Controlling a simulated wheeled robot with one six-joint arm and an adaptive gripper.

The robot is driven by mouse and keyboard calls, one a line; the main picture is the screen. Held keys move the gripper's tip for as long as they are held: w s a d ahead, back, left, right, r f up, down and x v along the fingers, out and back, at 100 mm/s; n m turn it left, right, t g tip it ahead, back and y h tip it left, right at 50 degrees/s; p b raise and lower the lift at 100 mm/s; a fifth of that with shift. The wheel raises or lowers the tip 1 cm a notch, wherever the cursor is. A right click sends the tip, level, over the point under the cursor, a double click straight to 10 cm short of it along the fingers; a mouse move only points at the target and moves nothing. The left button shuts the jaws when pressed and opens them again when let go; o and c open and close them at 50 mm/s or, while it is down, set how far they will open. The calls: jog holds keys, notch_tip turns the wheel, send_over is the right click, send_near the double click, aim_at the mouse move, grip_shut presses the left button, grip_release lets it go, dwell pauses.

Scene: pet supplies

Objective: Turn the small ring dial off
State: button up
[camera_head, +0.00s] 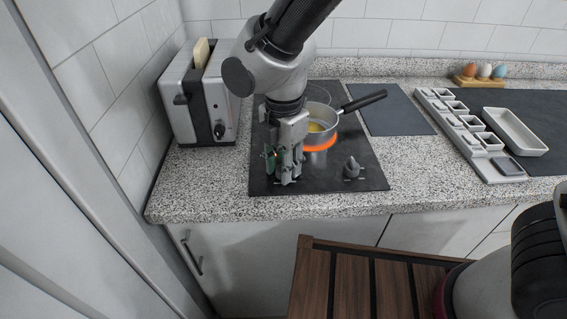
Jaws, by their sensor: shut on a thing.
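The black cooktop (262,188) is set in the counter. My gripper (285,179) points down at its front left, with the fingertips low near the surface. It is shut on what appears to be the small ring dial, which the fingers hide, so its turn cannot be read. The other dial (352,168), grey, stands uncovered at the front right. A ring (321,142) glows orange under a saucepan (331,118). The pan holds something yellow, and its black handle points right. The outline of another ring shows behind the pan, partly covered by my arm.
A toaster (183,113) with bread stands left of the cooktop. A dark mat (392,110), a compartment tray (460,125), a white dish (516,132) and an egg holder (479,82) lie to the right. A slatted wooden surface (345,285) is in front.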

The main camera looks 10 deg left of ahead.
jog(key=shift+n, duration=0.5)
jog(key=o, duration=1)
jog(key=shift+r, duration=0.1)
notch_tip(320, 180, up, 12)
jog(key=shift+f, duration=0.1)
